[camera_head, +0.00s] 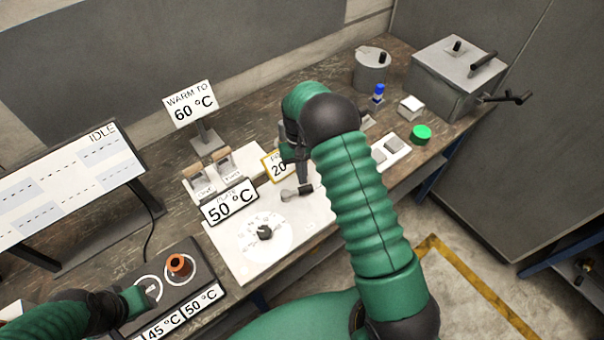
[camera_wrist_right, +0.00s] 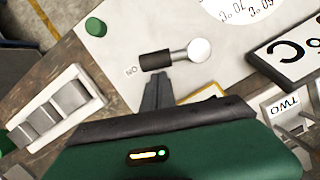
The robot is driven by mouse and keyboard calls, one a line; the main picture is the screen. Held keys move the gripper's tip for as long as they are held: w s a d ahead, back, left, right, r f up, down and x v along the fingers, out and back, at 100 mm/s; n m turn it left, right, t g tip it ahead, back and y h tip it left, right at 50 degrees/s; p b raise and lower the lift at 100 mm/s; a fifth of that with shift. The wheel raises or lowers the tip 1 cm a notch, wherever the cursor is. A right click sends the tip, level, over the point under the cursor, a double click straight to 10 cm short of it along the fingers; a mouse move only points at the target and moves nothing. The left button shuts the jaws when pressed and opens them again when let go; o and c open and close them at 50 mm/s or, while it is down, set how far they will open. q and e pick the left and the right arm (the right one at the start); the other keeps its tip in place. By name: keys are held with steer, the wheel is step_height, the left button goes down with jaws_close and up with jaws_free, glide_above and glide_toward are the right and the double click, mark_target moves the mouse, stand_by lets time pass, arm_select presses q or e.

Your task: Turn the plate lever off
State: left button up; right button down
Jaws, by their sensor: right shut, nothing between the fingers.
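The plate lever, with a dark grip and a silver pivot, lies on the white plate unit (camera_head: 238,262). In the head view the lever (camera_head: 289,194) is just left of my right gripper (camera_head: 304,190). In the right wrist view the lever's dark grip (camera_wrist_right: 155,61) points left, beside an ON label (camera_wrist_right: 131,71). My right gripper's shut fingertips (camera_wrist_right: 157,82) are right by the grip; whether they touch it I cannot tell. My left arm end (camera_head: 136,300) is at the lower left; its fingers do not show clearly.
A 50 °C sign (camera_head: 230,204) and a dial (camera_head: 264,232) are on the plate unit. A dark block with an orange piece (camera_head: 180,266) stands left. A metal box (camera_head: 458,78) and a green cap (camera_head: 421,133) are at the right. A rocker-switch panel (camera_head: 391,150) is close to my right arm.

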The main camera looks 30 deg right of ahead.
steer(key=shift+d, duration=0.1)
steer(key=shift+s+m, duration=0.2)
steer(key=shift+m, duration=0.1)
steer(key=shift+s, duration=0.15)
steer(key=shift+s+m+y+p, duration=0.35)
steer(key=shift+s+m, duration=0.35)
steer(key=shift+m, duration=0.6)
steer(key=s+m, duration=0.2)
steer(key=m, duration=0.1)
steer(key=shift+s+a+m+t+y+p, duration=0.1)
steer(key=shift+a+m+t+y+p, duration=0.1)
steer(key=shift+m+t+y+p, duration=0.15)
steer(key=s+m, duration=0.1)
steer(key=s+a+m, duration=0.1)
steer(key=m, duration=0.1)
steer(key=shift+a+m+t+p, duration=0.1)
steer(key=shift+m+t+p, duration=0.15)
steer(key=shift+t+p, duration=0.15)
steer(key=shift+s+a+m+t+p, duration=0.25)
steer(key=shift+s+a+m, duration=0.15)
steer(key=shift+m, duration=0.6)
steer(key=shift+s+a+m+t+p, duration=0.2)
steer(key=shift+a+m, duration=0.3)
steer(key=shift+m, duration=0.5)
steer(key=shift+s, duration=0.1)
